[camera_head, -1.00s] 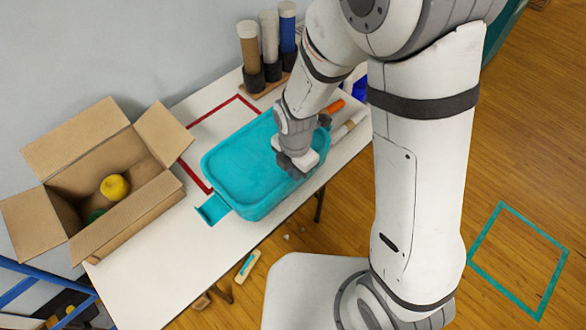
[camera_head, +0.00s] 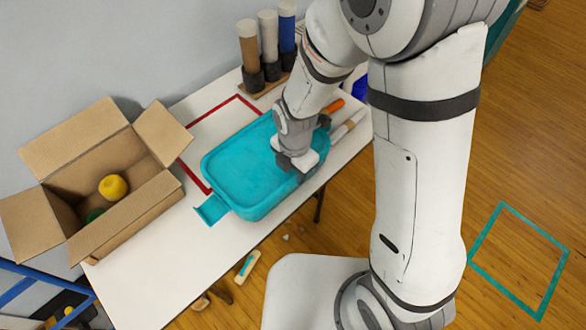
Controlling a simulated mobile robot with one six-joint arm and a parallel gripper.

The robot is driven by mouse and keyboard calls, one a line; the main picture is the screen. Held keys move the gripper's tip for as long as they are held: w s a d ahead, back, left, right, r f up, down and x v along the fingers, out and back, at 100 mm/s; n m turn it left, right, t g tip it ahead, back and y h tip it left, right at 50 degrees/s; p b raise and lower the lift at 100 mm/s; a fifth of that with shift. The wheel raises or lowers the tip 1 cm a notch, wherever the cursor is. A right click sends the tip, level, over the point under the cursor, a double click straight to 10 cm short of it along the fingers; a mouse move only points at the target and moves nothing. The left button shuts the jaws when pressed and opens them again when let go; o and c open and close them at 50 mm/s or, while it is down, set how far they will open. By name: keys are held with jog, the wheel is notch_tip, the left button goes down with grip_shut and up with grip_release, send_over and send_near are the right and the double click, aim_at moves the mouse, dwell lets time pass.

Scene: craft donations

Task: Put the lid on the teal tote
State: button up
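The teal tote (camera_head: 262,207) stands on the white table, with a teal tab sticking out at its lower left. A flat teal panel with a raised rim, which looks like the lid (camera_head: 240,165), covers its top. It appears level and seated, but I cannot tell whether its far and right edges sit flush. My gripper (camera_head: 297,164) points down at the right end of the lid, touching or just above it. The fingers are small and partly hidden by the wrist, so their opening is unclear.
An open cardboard box (camera_head: 125,207) holding a yellow ball (camera_head: 113,187) stands at left. A red taped outline (camera_head: 190,170) lies behind the tote. Tubes in a rack (camera_head: 268,45) stand at the back.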

jog(key=shift+d+r+b, duration=0.15)
jog(key=shift+r+b, duration=0.15)
jog(key=shift+r, duration=3.65)
jog(key=s+d+r+m+t, duration=0.1)
jog(key=d+r+m, duration=0.3)
jog(key=m, duration=0.5)
jog(key=s+d+r+m+t, duration=0.1)
jog(key=s+d+r+m, duration=0.3)
jog(key=d+m, duration=0.4)
jog(key=s+d+r+m+t, duration=0.1)
jog(key=s+d+r+m, duration=0.1)
jog(key=d+r+m, duration=0.4)
jog(key=shift+s+d+m, duration=0.15)
jog(key=shift+d+m, duration=0.1)
jog(key=shift+m, duration=2.15)
